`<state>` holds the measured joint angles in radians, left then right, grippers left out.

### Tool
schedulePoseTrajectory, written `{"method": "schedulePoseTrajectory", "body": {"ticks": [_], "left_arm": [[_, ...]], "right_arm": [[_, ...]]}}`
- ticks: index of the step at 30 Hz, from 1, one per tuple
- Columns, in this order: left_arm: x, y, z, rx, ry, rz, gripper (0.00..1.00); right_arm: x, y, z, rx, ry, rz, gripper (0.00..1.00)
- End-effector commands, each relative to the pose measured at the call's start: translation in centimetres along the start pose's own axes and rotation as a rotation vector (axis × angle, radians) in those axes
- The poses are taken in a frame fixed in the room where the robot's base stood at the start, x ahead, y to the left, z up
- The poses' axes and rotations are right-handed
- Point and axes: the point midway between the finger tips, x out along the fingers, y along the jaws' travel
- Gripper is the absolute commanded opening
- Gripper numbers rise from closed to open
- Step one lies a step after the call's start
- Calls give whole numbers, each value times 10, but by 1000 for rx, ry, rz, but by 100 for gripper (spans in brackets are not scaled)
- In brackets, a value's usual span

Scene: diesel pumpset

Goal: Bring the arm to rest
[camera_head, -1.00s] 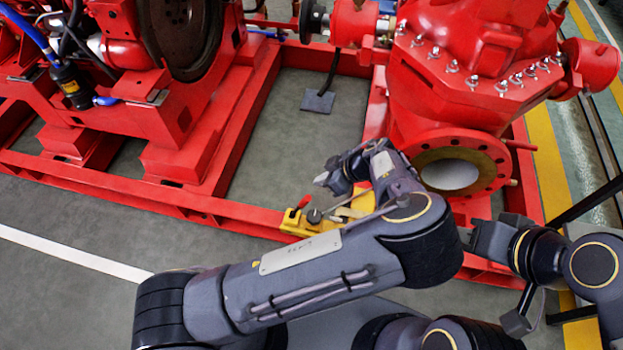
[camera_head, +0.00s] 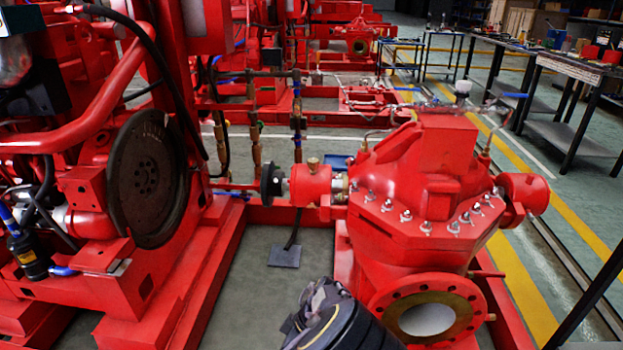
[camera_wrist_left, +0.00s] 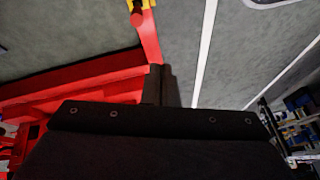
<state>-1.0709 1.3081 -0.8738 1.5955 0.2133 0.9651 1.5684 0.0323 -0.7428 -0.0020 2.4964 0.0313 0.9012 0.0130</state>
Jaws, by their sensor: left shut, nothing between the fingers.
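My left gripper (camera_wrist_left: 160,85) shows in the left wrist view beyond the wide dark wrist housing. Its fingers are together and hold nothing. A red base-frame rail and grey floor lie beyond it. A dark part of one of my arms (camera_head: 340,320) shows at the bottom centre of the head view, in front of the red pump casing (camera_head: 425,190). No gripper can be made out in the head view. My right gripper is not in view.
The red engine with a dark flywheel (camera_head: 150,180) stands left of the pump. The open round flange (camera_head: 428,312) faces forward at lower right. In the left wrist view, a yellow bracket (camera_wrist_left: 147,4) sits at the top edge. Work tables (camera_head: 575,85) stand back right.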

Motion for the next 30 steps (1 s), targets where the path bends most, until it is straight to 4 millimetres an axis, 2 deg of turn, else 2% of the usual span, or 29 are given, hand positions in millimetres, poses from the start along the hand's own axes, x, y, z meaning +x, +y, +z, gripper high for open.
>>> {"method": "schedulePoseTrajectory", "body": {"ticks": [3,8,15,19,22,27,30], "left_arm": [[-15,-27,-21,80,-232,-16,0],[-41,-63,-47,218,-482,68,0],[-86,-123,-91,423,-688,369,0],[-106,-160,-114,528,-684,574,0],[-117,-189,-127,606,-619,724,0],[-125,-229,-139,713,-449,891,0],[-126,-245,-141,759,-351,943,0]], "right_arm": [[0,0,0,0,0,0,36],[0,0,0,0,0,0,36],[0,0,0,0,0,0,36],[0,0,0,0,0,0,36],[0,0,0,0,0,0,36],[0,0,0,0,0,0,36],[0,0,0,0,0,0,36]]}}
